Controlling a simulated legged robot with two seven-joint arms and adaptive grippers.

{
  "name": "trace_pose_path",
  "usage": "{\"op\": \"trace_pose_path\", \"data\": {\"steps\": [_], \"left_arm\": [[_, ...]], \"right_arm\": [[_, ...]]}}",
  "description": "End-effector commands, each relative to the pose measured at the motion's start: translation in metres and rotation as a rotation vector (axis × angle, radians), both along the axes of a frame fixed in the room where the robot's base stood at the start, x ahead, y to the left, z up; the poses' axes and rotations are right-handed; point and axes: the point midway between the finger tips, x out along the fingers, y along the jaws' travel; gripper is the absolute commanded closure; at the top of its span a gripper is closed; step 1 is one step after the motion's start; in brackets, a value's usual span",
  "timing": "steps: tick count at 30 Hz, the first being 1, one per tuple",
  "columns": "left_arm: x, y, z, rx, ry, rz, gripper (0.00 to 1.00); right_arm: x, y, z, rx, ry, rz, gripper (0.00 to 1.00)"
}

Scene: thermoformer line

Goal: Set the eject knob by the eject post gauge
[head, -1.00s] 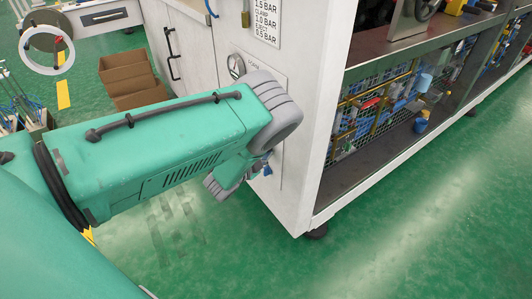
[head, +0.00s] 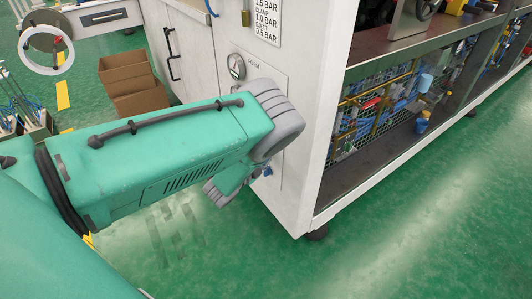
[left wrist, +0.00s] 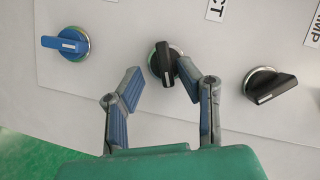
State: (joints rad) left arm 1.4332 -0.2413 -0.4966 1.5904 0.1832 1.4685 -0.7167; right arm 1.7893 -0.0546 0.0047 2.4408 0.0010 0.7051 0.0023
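In the left wrist view a black knob (left wrist: 166,64) with a white mark sits on the light panel, below a label ending in "CT" (left wrist: 215,9). My left gripper (left wrist: 158,82) is open, its two blue-padded fingers below and to either side of this knob. The right fingertip is close to the knob's right side; I cannot tell whether it touches. In the head view a round gauge (head: 236,66) shows on the white cabinet above my left arm; its reading is too small to tell. My arm hides most of the panel there. My right gripper is out of view.
A blue knob (left wrist: 66,44) lies left of the black knob and another black knob (left wrist: 269,85) lies right. A printed plate (head: 267,20) lists EJECT 0.5 BAR. Cardboard boxes (head: 135,82) stand behind my arm; the floor (head: 420,230) right of the cabinet is clear.

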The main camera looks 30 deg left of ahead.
Motion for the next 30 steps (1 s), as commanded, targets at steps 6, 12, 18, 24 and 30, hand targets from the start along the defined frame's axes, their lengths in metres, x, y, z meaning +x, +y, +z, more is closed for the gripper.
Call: {"op": "trace_pose_path", "data": {"steps": [6, 12, 18, 24, 30], "left_arm": [[0.002, -0.001, 0.003, 0.0, -0.008, -0.002, 0.69], [-0.018, 0.0, 0.007, 0.0, -0.007, -0.003, 0.69], [-0.061, 0.001, 0.012, 0.001, -0.004, -0.001, 0.69], [-0.098, 0.003, 0.016, 0.001, -0.002, 0.001, 0.69], [-0.115, 0.003, 0.019, 0.0, -0.004, -0.001, 0.69]], "right_arm": [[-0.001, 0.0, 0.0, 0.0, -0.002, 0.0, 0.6], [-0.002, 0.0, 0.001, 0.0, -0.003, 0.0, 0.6], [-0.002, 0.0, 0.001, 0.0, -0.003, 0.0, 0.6], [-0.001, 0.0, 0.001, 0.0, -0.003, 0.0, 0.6], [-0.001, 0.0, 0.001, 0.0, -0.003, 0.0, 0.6]]}}
